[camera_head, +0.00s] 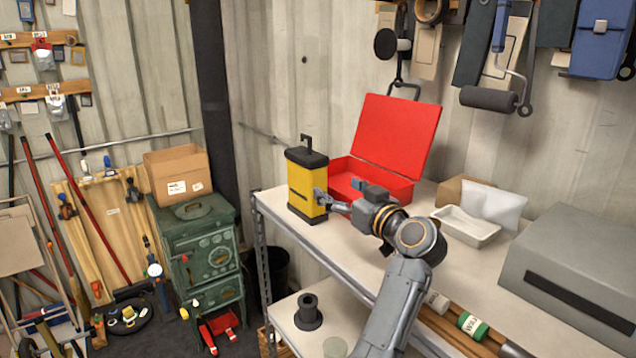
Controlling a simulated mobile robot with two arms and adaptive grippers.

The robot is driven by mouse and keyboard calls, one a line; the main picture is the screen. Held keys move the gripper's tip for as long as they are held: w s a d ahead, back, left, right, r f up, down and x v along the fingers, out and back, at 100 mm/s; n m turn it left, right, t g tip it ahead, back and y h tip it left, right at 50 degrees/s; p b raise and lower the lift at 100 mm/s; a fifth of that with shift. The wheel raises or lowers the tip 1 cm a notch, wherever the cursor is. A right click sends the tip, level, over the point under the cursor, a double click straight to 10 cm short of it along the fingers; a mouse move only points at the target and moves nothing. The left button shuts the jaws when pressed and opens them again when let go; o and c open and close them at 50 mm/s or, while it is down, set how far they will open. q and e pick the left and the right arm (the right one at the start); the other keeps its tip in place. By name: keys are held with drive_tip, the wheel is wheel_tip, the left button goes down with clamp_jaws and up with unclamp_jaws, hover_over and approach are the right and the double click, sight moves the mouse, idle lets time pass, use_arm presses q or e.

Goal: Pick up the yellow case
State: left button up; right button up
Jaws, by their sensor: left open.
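The yellow case (303,187) with black lid, black base and top handle stands upright near the left end of the white shelf top (275,201). My left gripper (322,201) is open at the case's lower right side. Its fingers overlap the case's edge in the picture; I cannot tell whether they touch it. My right gripper is not in view.
An open red box (401,133) stands just behind my gripper. A white tray (467,226) and a large grey box (575,265) are to the right. A green cabinet (205,250) with a cardboard box (176,174) on it stands left of the shelf.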

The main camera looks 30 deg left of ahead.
sight(319, 178)
use_arm(q)
drive_tip(key=x, duration=0.2)
drive_tip(key=p+x, duration=0.1)
drive_tip(key=x, duration=0.1)
drive_tip(key=p+x, duration=0.1)
drive_tip(key=x, duration=0.2)
drive_tip(key=shift+s+a+r, duration=0.1)
drive_tip(key=shift+s+a, duration=0.15)
drive_tip(key=shift+w+a, duration=0.35)
drive_tip(key=shift+a, duration=0.1)
drive_tip(key=shift+w+a+p, duration=0.1)
drive_tip(key=shift+a+p, duration=0.15)
drive_tip(key=shift+p, duration=0.05)
drive_tip(key=p+x, duration=0.2)
drive_tip(key=x, duration=0.2)
drive_tip(key=shift+a+r, duration=0.15)
drive_tip(key=shift+a, duration=0.3)
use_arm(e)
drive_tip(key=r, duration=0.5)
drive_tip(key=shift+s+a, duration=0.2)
